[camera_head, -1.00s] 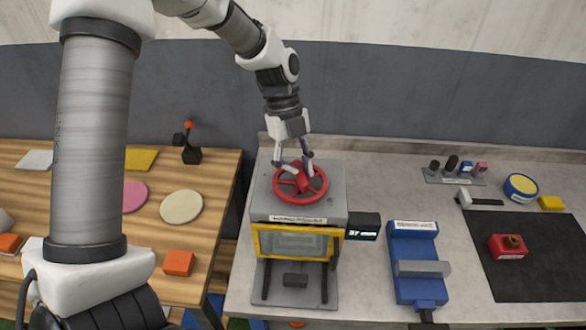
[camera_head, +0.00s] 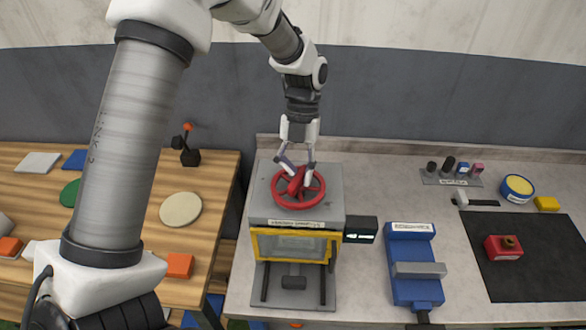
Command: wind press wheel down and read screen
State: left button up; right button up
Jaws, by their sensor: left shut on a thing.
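The red press wheel (camera_head: 316,199) lies flat on top of the grey press (camera_head: 335,177). My left gripper (camera_head: 296,180) comes down on it from above and is shut on the wheel's raised red middle part. The press has a yellow-framed window (camera_head: 293,244) at the front, with a dark block (camera_head: 294,282) below it between two posts. The small dark screen (camera_head: 361,230) sticks out at the press's right side and shows bright marks too small to read. My right gripper is not in view.
A blue vise (camera_head: 412,262) stands right of the press. A black mat (camera_head: 520,262) carries a red block (camera_head: 503,247). Small tools stand at the back right. A wooden table (camera_head: 205,215) with discs and blocks is at the left.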

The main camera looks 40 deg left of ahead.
pick_arm(q)
jog(key=shift+d+f, duration=0.1)
dwell(0.3)
jog(key=o, duration=0.7)
jog(key=shift+w+d, duration=0.1)
jog(key=shift+d, duration=0.25)
jog(key=shift+a, duration=0.2)
jog(key=v, duration=1.2)
jog(key=shift+w, duration=0.1)
